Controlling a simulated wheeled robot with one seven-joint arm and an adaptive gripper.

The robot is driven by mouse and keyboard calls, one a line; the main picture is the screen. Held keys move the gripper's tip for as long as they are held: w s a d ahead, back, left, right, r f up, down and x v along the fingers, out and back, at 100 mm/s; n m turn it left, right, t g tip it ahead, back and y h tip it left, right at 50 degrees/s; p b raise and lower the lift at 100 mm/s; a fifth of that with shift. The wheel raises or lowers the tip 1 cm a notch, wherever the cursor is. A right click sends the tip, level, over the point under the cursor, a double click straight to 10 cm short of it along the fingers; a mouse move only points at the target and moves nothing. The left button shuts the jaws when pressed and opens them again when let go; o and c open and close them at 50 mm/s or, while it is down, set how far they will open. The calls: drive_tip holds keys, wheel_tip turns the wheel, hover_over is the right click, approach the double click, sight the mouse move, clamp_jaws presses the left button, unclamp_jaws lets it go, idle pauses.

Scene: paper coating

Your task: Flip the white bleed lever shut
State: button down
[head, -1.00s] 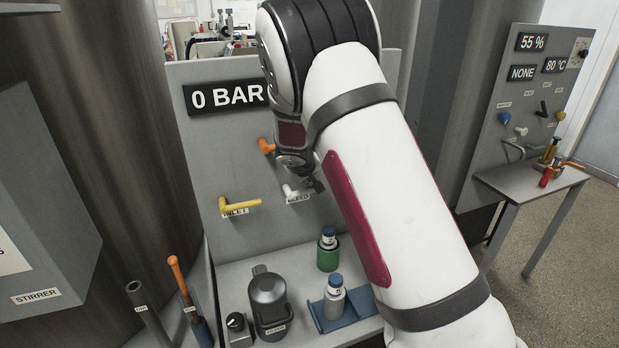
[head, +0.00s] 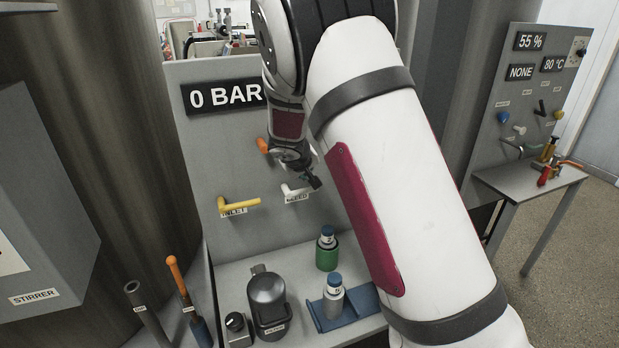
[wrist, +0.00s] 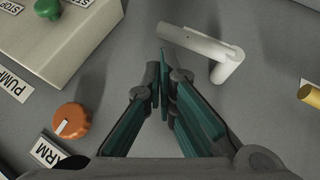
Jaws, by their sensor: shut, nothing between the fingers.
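The white bleed lever (head: 296,189) sticks out of the grey panel above its BLEED label in the head view, roughly horizontal. In the wrist view the white lever (wrist: 205,45) shows as a bent handle beyond and to the right of the fingertips. My gripper (head: 314,180) is in front of the panel, just right of and above the lever. In the wrist view my gripper (wrist: 163,68) has its fingers together with nothing between them. I see a gap in the picture between fingertips and lever; whether they touch in depth is unclear.
The yellow inlet lever (head: 240,203) is left of the bleed lever. An orange handle (head: 263,146) sits above. An orange knob (wrist: 72,120) and a green button (wrist: 47,8) show in the wrist view. Bottles and a dark canister (head: 267,300) stand on the shelf below.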

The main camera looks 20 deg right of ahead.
drive_tip(key=v, duration=0.8)
drive_tip(key=s+d+r+m+g+y, duration=0.1)
drive_tip(key=s+r, duration=0.4)
drive_tip(key=s, duration=0.4)
drive_tip(key=s+d+r+m+y, duration=0.1)
drive_tip(key=s+r+m, duration=0.1)
drive_tip(key=s+r, duration=0.6)
drive_tip(key=s+a+y, duration=0.1)
drive_tip(key=s+a, duration=0.2)
drive_tip(key=s, duration=0.7)
drive_tip(key=s+a+f+n+y, duration=0.1)
drive_tip(key=s+a+y, duration=0.1)
drive_tip(key=s, duration=0.8)
drive_tip(key=shift+s+a+f, duration=0.2)
drive_tip(key=shift+s+a, duration=0.2)
drive_tip(key=shift+a, duration=0.4)
